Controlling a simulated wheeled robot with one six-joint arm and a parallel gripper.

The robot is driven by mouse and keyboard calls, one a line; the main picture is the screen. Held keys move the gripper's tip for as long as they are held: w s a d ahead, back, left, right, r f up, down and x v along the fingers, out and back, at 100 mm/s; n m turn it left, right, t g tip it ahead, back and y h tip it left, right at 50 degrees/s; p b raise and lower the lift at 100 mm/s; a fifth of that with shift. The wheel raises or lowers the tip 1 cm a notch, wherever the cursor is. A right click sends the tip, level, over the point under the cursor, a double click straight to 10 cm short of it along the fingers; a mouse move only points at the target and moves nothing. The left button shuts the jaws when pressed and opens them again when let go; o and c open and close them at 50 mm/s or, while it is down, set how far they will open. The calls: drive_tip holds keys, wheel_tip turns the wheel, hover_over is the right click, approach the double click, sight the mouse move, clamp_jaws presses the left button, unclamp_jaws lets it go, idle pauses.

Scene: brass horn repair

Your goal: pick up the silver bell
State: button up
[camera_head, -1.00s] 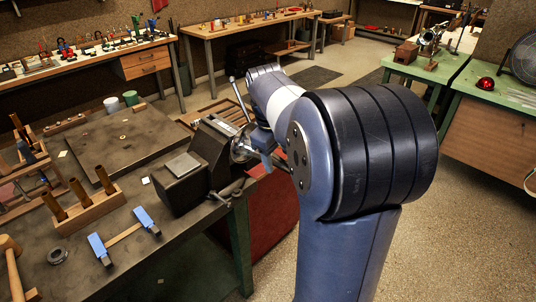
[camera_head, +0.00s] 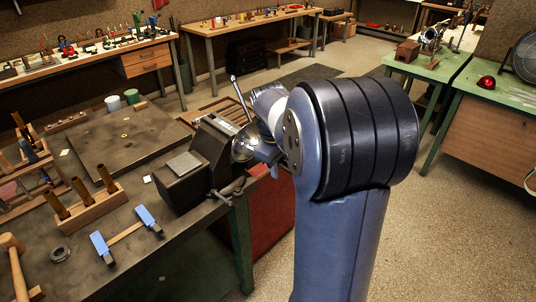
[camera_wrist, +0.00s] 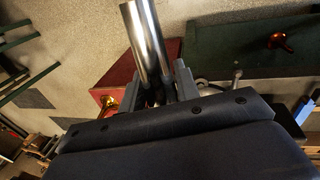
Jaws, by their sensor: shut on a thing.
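In the wrist view, my gripper (camera_wrist: 156,88) is shut on a shiny silver tube-like piece, which I take to be the silver bell (camera_wrist: 147,38). It sticks out between the two grey fingers toward the top of the picture. Its lower part is hidden between the fingers. In the head view, my arm hides the gripper, and a round silver shape (camera_head: 243,150) shows beside the vise (camera_head: 196,165) at the bench edge. I cannot tell whether this shape is part of the bell.
The workbench (camera_head: 100,235) at left holds a wooden rack (camera_head: 88,208) with brass tubes and a blue-ended clamp (camera_head: 126,234). The vise handle sticks up near my arm. A red cabinet (camera_head: 268,215) stands below. The floor at right is clear.

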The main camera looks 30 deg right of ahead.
drive_tip(key=c, duration=0.4)
drive_tip(key=shift+b, duration=0.4)
drive_tip(key=s+d+b, duration=0.1)
drive_tip(key=s+d, duration=0.1)
drive_tip(key=s, duration=0.6)
drive_tip(key=s+d+b, duration=0.2)
drive_tip(key=s+d, duration=0.1)
drive_tip(key=s, duration=0.4)
drive_tip(key=shift+s+d+r, duration=0.15)
drive_tip(key=shift+s+d, duration=0.2)
